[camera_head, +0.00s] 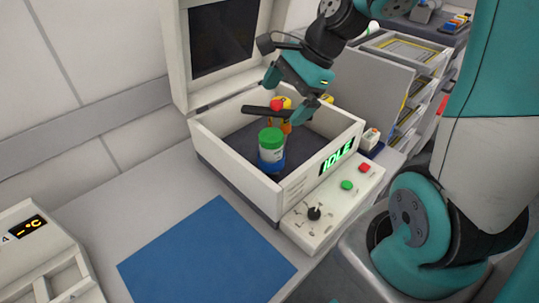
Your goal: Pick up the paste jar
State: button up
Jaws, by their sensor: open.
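The paste jar (271,158) has a green lid, a white body and a blue lower band. It stands upright inside an open white machine (235,165) whose front display reads IDLE. My gripper (288,94) is teal and dark grey, open, above the back part of the machine. It is up and behind the jar in the picture and apart from it.
Red, orange and yellow parts (285,104) and a dark bar (262,110) show behind the jar. The raised lid (181,60) stands at the back. A blue mat (207,255) lies clear in front.

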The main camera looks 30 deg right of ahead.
jog(key=w+d+f+m+t, duration=0.1)
jog(key=w+d+f+m, duration=0.15)
jog(key=d+m, duration=0.55)
jog(key=m, duration=0.1)
send_near(274, 135)
jog(key=shift+t, duration=0.3)
jog(key=x, duration=0.3)
jog(key=s+x, duration=0.1)
jog(key=x, duration=0.1)
jog(key=shift+w+a+f, duration=0.15)
jog(key=shift+a+f, duration=0.1)
jog(key=shift+f, duration=0.1)
jog(key=shift+x, duration=3)
jog(key=shift+w+d, duration=0.15)
jog(key=shift+w, duration=0.05)
jog(key=c, duration=1.6)
jog(key=shift+c, duration=0.6)
jog(key=shift+r, duration=0.15)
